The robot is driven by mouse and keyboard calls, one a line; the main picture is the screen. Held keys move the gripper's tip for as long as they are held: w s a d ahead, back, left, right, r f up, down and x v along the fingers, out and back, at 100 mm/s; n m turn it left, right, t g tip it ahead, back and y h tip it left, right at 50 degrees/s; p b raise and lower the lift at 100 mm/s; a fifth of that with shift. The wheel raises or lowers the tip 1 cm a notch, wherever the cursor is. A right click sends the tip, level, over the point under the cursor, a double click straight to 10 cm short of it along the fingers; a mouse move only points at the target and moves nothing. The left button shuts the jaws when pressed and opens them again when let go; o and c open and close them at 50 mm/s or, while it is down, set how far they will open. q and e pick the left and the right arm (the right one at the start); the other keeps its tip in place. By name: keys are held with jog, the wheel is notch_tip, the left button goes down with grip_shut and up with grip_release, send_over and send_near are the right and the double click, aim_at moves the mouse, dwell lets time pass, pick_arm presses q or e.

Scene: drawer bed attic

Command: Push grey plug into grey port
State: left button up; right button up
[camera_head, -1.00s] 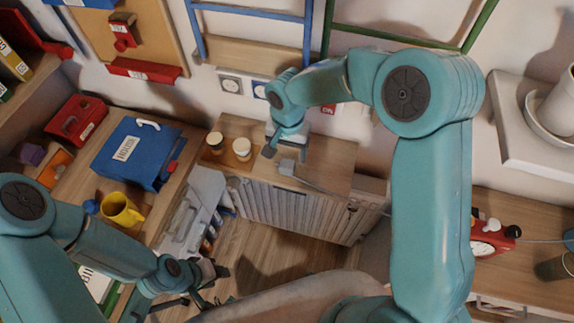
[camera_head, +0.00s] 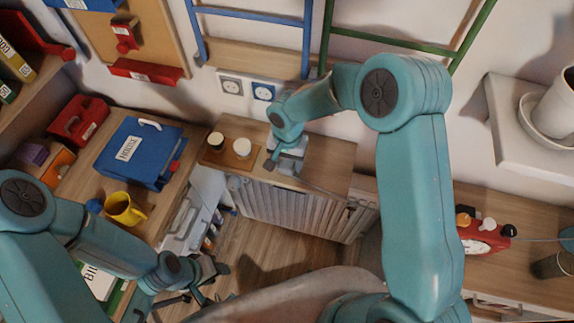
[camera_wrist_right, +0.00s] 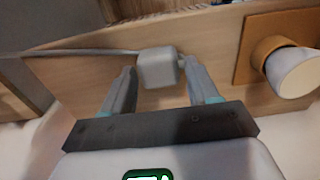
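The grey plug (camera_wrist_right: 158,68) lies on the wooden cabinet top, its grey cord running left in the right wrist view. My right gripper (camera_wrist_right: 160,85) is open, with one finger on each side of the plug; a small gap shows at the fingers. In the head view my right gripper (camera_head: 284,160) is low over the cabinet top and mostly hides the plug. My left gripper (camera_head: 212,280) hangs at lower left, away from the plug, and looks open and empty.
A brown tray (camera_head: 247,164) with two white-topped cups stands left of my right gripper; one cup (camera_wrist_right: 295,72) is close in the wrist view. A blue box (camera_head: 138,152) and yellow mug (camera_head: 123,208) stand on the left desk. A red timer (camera_head: 482,236) is at right.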

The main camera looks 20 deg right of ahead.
aim_at(287, 163)
jog(key=c, duration=0.7)
jog(key=shift+o, duration=0.2)
pick_arm(q)
jog(key=shift+f+b, duration=0.8)
jog(key=shift+b, duration=0.05)
pick_arm(e)
notch_tip(287, 163, up, 20)
